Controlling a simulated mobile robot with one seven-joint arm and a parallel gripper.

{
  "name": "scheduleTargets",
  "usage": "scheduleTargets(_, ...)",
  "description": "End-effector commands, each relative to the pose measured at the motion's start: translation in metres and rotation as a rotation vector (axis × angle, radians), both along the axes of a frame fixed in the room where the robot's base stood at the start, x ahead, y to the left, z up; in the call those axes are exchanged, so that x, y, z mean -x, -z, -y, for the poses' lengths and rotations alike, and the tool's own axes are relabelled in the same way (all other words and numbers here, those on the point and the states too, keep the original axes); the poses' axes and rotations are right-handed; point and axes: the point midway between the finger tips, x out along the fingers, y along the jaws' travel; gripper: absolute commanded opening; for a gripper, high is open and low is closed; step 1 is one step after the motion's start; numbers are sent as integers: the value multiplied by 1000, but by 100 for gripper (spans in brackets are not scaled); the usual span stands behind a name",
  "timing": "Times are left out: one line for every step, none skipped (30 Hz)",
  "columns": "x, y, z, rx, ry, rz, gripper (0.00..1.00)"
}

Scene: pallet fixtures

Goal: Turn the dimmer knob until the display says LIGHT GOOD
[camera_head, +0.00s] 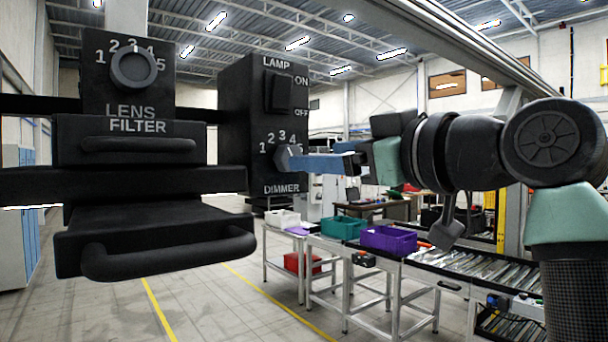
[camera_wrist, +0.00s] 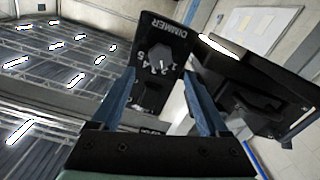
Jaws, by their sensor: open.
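The dimmer knob (camera_head: 282,158) is a small grey knob on the lower front of a black box marked LAMP and DIMMER, under the figures 1 to 5. In the wrist view the knob (camera_wrist: 160,57) shows ahead, beyond the fingertips. My gripper (camera_head: 294,162) has blue fingers that point left at the knob; its tips overlap the knob's right edge in the head view. In the wrist view the fingers (camera_wrist: 159,78) are spread with nothing between them. I cannot tell contact or the exact knob setting. No display reading LIGHT is visible.
A lamp ON/OFF switch (camera_head: 280,93) sits above the dimmer. A second black box with a LENS FILTER knob (camera_head: 134,69) and protruding handles stands at the left. Tables with a teal bin (camera_head: 343,229) and a purple bin (camera_head: 388,239) stand behind, below my arm.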

Motion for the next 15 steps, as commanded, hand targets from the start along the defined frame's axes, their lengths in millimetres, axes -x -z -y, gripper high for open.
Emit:
scheduleTargets(10, 5, 7, 2, 2, 5, 78)
scheduleTargets(15, 4, 11, 1, 2, 5, 78)
scheduleTargets(21, 4, 15, 2, 1, 4, 78)
scheduleTargets(25, 4, 18, 2, 2, 3, 78)
scheduleTargets(29, 3, 21, 2, 2, 3, 78)
scheduleTargets(34, 2, 25, 1, 2, 2, 78)
scheduleTargets(37, 2, 27, 1, 1, 2, 78)
scheduleTargets(40, 2, 28, 1, 0, 4, 78)
scheduleTargets(42, 1, 30, 2, 0, 3, 78)
scheduleTargets(44, 1, 31, 2, -1, 1, 78)
scheduleTargets(45, 1, 32, 2, -1, 1, 78)
scheduleTargets(47, 0, 33, 2, -1, 1, 78)
scheduleTargets(47, 0, 34, 2, -1, 1, 78)
scheduleTargets(48, 0, 34, 1, -1, 0, 78)
scheduleTargets(48, 0, 34, 1, -1, 0, 78)
